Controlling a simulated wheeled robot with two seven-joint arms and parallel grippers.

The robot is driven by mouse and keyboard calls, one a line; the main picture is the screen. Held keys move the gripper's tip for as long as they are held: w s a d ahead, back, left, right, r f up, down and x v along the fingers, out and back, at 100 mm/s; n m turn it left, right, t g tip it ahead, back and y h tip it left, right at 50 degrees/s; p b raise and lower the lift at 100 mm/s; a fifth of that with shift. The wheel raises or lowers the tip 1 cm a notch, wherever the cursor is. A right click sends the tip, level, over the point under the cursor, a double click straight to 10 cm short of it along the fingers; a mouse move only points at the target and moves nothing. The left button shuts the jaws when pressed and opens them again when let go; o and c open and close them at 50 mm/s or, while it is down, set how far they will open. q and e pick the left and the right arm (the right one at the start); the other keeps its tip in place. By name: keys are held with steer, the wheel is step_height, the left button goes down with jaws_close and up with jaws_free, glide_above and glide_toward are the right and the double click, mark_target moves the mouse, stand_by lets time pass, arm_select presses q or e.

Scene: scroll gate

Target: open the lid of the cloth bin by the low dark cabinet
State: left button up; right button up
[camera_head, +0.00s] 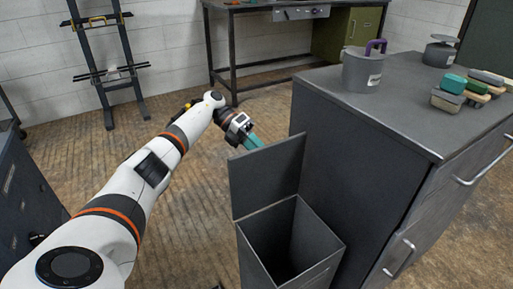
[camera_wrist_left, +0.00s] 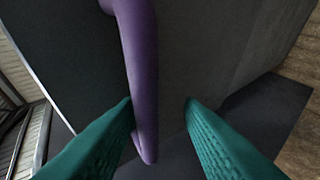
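The cloth bin (camera_head: 318,262) is a dark grey open-topped box beside the low dark cabinet (camera_head: 335,165). Its lid (camera_head: 265,178) stands upright at the bin's far side, and the dark inside of the bin shows. My left gripper (camera_head: 254,141) is at the lid's upper edge, its teal fingers partly hidden behind the lid. In the left wrist view the fingers are apart. A purple handle (camera_wrist_left: 145,75) lies between them, close to the left finger; I cannot tell whether it touches. My right gripper is not in view.
On the cabinet top stand a grey pot (camera_head: 361,72) with a purple handle, another lidded pot (camera_head: 439,53) and several coloured blocks (camera_head: 448,100). A workbench (camera_head: 270,8) and a black rack (camera_head: 103,60) stand at the back wall. The wooden floor between is clear.

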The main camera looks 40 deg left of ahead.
arm_select(q)
steer(key=v, duration=0.7)
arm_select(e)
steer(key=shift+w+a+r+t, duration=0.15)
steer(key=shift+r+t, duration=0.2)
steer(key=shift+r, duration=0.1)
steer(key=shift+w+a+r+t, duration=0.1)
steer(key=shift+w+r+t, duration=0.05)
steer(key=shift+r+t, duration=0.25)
arm_select(q)
steer(key=shift+a, duration=0.1)
steer(key=shift+r, duration=0.1)
